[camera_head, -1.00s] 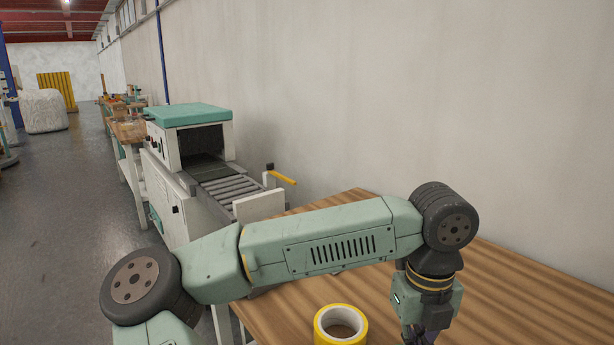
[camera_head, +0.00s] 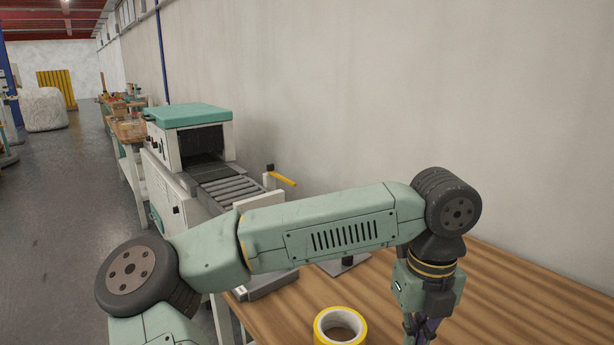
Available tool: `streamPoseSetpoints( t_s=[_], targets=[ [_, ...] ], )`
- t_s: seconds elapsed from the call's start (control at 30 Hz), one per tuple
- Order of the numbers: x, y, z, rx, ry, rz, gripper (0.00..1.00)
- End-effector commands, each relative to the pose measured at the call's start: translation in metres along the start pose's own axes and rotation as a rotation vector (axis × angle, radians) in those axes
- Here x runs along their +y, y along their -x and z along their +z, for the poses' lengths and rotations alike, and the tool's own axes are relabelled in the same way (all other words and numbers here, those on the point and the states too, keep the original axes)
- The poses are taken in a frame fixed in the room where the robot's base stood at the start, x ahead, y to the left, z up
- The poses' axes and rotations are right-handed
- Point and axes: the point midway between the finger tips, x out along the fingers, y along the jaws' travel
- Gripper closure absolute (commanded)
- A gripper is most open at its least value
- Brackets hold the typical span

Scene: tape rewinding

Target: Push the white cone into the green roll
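My gripper (camera_head: 424,335) points down over the wooden table at the bottom edge of the picture. Its fingertips are cut off or too small to read, so I cannot tell whether it is open, shut or holding something. A small dark bluish patch shows between its fingers, too unclear to name. I see no white cone and no green roll in this view. The only roll that shows is a yellow one with a pale inner ring (camera_head: 318,327), lying flat on the table to the left of my gripper.
The wooden table (camera_head: 530,305) is bare to the right of my gripper. A dark flat base (camera_head: 345,266) and a grey device (camera_head: 268,285) show partly behind my arm. A roller-conveyor machine with a green top (camera_head: 188,114) stands beyond, beside the plain wall.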

Motion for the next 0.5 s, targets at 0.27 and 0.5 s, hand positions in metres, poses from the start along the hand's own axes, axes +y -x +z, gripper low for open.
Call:
streamPoseSetpoints(
  t_s=[0.27, 0.5],
  targets=[
    [0.000, 0.026, 0.000, -0.001, 0.001, 0.000, 1.00],
    [0.000, 0.044, 0.000, 0.000, 0.000, 0.001, 1.00]
  ],
)
